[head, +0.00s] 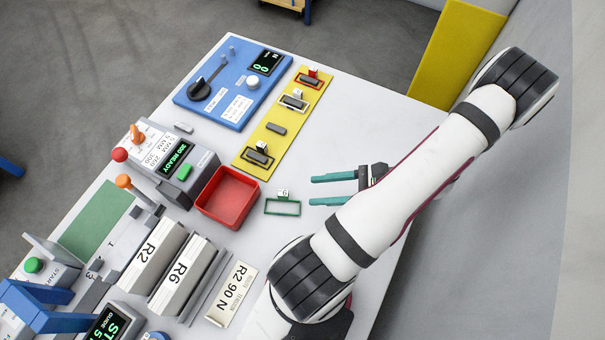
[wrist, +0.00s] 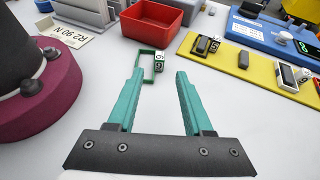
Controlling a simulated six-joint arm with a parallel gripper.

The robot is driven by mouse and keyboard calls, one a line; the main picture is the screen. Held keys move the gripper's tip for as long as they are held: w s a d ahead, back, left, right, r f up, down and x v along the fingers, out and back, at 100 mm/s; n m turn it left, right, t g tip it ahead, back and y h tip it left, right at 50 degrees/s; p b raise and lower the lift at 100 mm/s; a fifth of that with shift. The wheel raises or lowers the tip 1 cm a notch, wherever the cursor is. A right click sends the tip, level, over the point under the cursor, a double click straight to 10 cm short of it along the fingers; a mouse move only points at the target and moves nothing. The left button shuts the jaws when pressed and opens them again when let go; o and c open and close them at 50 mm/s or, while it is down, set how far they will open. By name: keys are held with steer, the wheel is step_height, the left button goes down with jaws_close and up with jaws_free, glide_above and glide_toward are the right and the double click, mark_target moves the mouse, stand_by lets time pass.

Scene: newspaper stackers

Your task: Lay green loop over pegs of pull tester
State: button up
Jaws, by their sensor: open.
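The green loop (head: 282,212) is a thin rectangular frame with a white numbered tag, lying flat on the white table right of the red tray. In the wrist view the loop (wrist: 145,66) lies just ahead of the fingertips, its tag between them in the picture. My gripper (head: 312,190) has two teal fingers, spread and empty, pointing at the loop from the right. It also shows in the wrist view (wrist: 160,75).
A yellow strip (head: 262,140) holds several blocks, some with loops and tags. A red tray (head: 228,198) stands beside the green loop. A grey machine (head: 165,160) with levers and labelled stacks (head: 152,258) fill the left. The table right of the strip is clear.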

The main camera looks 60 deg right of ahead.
steer(key=shift+s+d+r, duration=0.15)
steer(key=shift+s+r, duration=0.05)
steer(key=shift+s, duration=0.2)
steer(key=w+a+r+n+g+y, duration=0.3)
steer(key=w+a+r+n+g, duration=0.85)
steer(key=n, duration=0.25)
steer(key=s+a+r+n+g+h, duration=0.1)
steer(key=s+a+r+n+h, duration=0.1)
steer(key=a+n, duration=0.3)
steer(key=s+a+r+n+h, duration=0.2)
steer(key=a+r+n+h, duration=0.1)
steer(key=a+n, duration=0.3)
steer(key=shift+a+r+g+h, duration=0.35)
steer(key=shift+r+h, duration=0.05)
steer(key=shift+r, duration=0.35)
steer(key=shift+o, duration=0.5)
steer(key=shift+s+a+r+n, duration=0.1)
steer(key=shift+s+a+n, duration=0.15)
steer(key=shift+n, duration=0.35)
steer(key=shift+w, duration=0.1)
